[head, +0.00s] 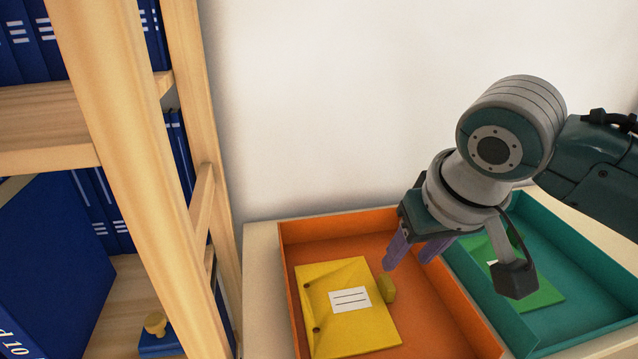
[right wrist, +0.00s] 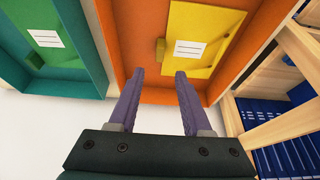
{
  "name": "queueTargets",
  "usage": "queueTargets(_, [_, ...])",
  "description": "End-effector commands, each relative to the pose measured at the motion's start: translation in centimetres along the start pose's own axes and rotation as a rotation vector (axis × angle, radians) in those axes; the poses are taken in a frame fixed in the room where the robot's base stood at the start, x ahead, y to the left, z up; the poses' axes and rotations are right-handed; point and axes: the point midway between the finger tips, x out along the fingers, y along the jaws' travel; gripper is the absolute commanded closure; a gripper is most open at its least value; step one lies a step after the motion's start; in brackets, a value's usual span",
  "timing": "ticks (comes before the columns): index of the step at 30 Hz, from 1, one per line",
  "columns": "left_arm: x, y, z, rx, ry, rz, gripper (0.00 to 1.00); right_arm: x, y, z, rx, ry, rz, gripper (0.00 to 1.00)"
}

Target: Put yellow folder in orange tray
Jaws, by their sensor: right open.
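The yellow folder (head: 362,325) lies flat inside the orange tray (head: 287,254), toward its left side, with a white label and a yellow knob-like handle (head: 388,288) on its right edge. The folder also shows in the right wrist view (right wrist: 207,24), in the orange tray (right wrist: 118,45). My right gripper (head: 408,260) is above the orange tray near its back part, beside the folder's handle. Its purple fingers are apart, and in the right wrist view the gap between them (right wrist: 156,75) is empty. My left gripper is not in view.
A teal tray (head: 545,228) with a green folder (head: 535,292) stands right of the orange tray on a pale table (head: 262,290). A wooden shelf (head: 110,150) with blue binders (head: 30,260) rises at the left. A white wall is behind.

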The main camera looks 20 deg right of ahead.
Motion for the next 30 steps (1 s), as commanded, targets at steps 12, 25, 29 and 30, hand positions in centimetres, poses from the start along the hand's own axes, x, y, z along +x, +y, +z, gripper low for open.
queueTargets(12, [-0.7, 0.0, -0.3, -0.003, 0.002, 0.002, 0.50, -3.5, -3.2, 7.6, -0.177, -0.044, -0.085, 0.51])
queueTargets(25, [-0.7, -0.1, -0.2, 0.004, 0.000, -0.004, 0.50, -8.9, -2.5, 17.4, -0.387, -0.076, -0.105, 0.51])
queueTargets(29, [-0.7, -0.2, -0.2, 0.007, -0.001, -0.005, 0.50, -8.9, -2.5, 17.3, -0.390, -0.076, -0.104, 0.51])
queueTargets(30, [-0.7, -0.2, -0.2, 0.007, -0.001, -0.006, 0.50, -8.9, -2.5, 17.3, -0.390, -0.076, -0.105, 0.51])
